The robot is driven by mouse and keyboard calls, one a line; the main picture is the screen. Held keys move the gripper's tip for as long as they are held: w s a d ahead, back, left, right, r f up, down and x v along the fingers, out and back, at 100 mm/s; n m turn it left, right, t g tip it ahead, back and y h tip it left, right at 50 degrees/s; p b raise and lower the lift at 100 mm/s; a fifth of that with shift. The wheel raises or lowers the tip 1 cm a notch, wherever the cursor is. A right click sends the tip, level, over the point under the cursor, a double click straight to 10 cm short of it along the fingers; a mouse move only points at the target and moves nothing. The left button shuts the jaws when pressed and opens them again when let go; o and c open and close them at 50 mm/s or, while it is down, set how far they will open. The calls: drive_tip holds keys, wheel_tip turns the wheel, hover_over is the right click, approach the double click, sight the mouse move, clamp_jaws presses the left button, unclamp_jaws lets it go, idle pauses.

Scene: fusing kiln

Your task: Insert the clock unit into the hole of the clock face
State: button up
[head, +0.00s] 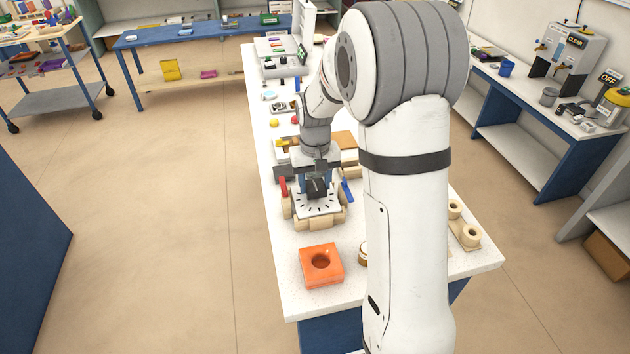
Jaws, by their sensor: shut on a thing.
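The clock face (309,207) is a white square plate with dark hour marks, lying in a wooden holder (320,223) on the white bench. My gripper (317,187) points down over the middle of the clock face and is shut on a dark, boxy clock unit (316,187). The clock unit is upright as far as I can see, at or just above the plate's centre. The hole is hidden behind the unit, so I cannot tell whether the unit touches the plate or sits in the hole.
A red clamp handle (283,186) and a blue one (347,190) stand close on either side of the gripper. An orange block with a round hole (321,265) lies in front.

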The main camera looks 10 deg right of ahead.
sight(315, 185)
drive_tip(key=shift+f+b, duration=0.6)
drive_tip(key=shift+f, duration=0.3)
drive_tip(key=o, duration=1.1)
drive_tip(key=shift+c, duration=0.2)
wheel_tip(315, 185, up, 7)
drive_tip(key=shift+f+b, duration=0.15)
drive_tip(key=shift+b, duration=0.2)
drive_tip(key=shift+r, duration=0.55)
drive_tip(key=s+r+t, duration=0.1)
drive_tip(key=s+r, duration=0.1)
drive_tip(key=s, duration=1)
drive_tip(key=s+r+t, duration=0.2)
drive_tip(key=s, duration=1)
